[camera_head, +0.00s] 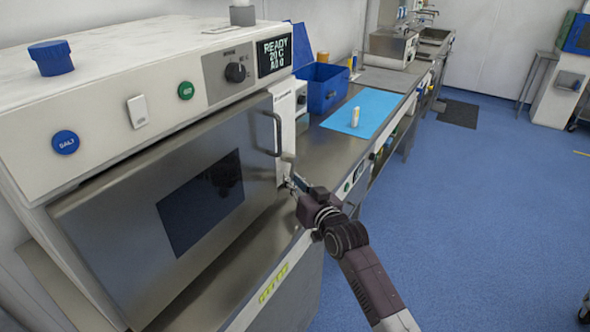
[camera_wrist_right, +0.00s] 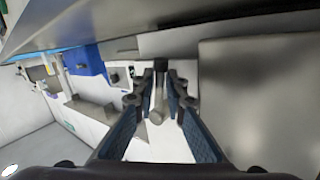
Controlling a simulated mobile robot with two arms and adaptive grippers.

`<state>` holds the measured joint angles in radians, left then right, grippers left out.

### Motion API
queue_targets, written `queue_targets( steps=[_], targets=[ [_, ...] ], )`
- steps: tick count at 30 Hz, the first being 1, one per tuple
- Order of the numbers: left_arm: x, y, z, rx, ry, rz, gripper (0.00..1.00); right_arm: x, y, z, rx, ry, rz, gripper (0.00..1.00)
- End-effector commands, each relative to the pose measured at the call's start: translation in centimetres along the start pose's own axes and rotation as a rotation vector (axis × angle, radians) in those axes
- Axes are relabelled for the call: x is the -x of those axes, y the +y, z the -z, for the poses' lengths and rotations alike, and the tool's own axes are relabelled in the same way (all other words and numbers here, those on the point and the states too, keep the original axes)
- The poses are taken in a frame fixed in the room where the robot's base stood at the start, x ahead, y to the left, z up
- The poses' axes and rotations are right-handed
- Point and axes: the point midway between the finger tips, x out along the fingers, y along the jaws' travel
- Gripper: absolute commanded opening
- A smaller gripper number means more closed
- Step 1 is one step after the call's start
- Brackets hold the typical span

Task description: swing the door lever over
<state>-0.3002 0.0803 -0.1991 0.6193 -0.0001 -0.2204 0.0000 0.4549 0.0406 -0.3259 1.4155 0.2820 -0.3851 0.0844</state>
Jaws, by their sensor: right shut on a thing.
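The steel oven door (camera_head: 110,215) with its dark window appears closed in the head view. A curved handle (camera_head: 278,133) stands at the door's right edge. The grey door lever (camera_head: 288,158) is just below the handle, and its lower part is hidden by my gripper. My right gripper (camera_head: 294,181) is at the door's lower right edge, shut on the lever. In the right wrist view, the lever (camera_wrist_right: 158,95) lies between the two fingers of this gripper (camera_wrist_right: 161,88). My left gripper is in neither view.
The steel counter (camera_head: 325,148) runs back to the right, with a blue bin (camera_head: 322,90) and a blue mat (camera_head: 375,108) carrying a small pale bottle (camera_head: 355,117). The blue floor (camera_head: 480,210) right of the counter is free.

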Motion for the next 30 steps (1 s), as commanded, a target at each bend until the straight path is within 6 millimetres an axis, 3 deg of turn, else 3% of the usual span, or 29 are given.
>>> queue_targets(
  steps=[1,12,21,30],
  targets=[
    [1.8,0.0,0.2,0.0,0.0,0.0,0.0,0.2,-0.3,0.8,-0.028,-0.022,-0.001,0.0],
    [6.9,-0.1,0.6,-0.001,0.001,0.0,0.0,0.9,-1.3,0.9,-0.22,-0.15,-0.001,0.0],
    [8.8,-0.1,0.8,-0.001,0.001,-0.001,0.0,1.2,-1.7,0.9,-0.315,-0.212,-0.001,0.0],
    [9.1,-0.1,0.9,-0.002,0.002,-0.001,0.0,1.2,-1.8,0.7,-0.337,-0.228,-0.001,0.0]
  ],
)
